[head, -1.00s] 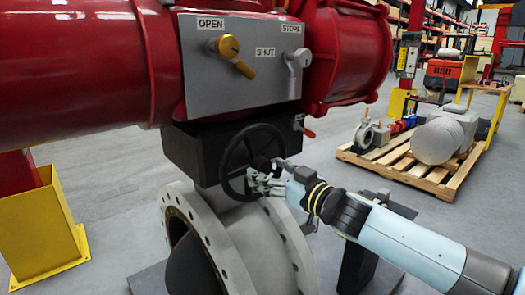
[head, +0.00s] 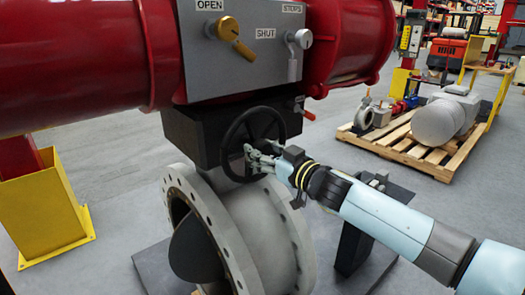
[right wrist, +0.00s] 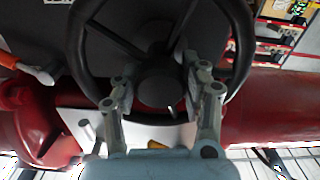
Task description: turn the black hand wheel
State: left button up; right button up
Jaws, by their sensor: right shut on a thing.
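The black hand wheel (head: 228,143) stands upright on the front of the black gearbox (head: 190,138), below the grey panel. My right gripper (head: 256,158) reaches it from the right and is shut on the wheel around its middle. In the right wrist view the wheel (right wrist: 240,40) fills the upper centre, with one gripper finger on each side of its hub (right wrist: 158,84). The gripper (right wrist: 158,78) hides part of the hub and spokes. My left gripper is not in view.
The grey flanged valve body (head: 265,225) sits just below the wheel, with a dark disc (head: 195,250) inside. Red actuator cylinders (head: 75,60) rise above. A yellow stand (head: 45,215) is at left.

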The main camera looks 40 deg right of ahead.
grip_shut()
jog(key=n, duration=0.4)
jog(key=o, duration=1.2)
grip_release()
jog(key=shift+c, duration=0.2)
jog(key=s, duration=1.2)
jog(key=shift+d, duration=0.45)
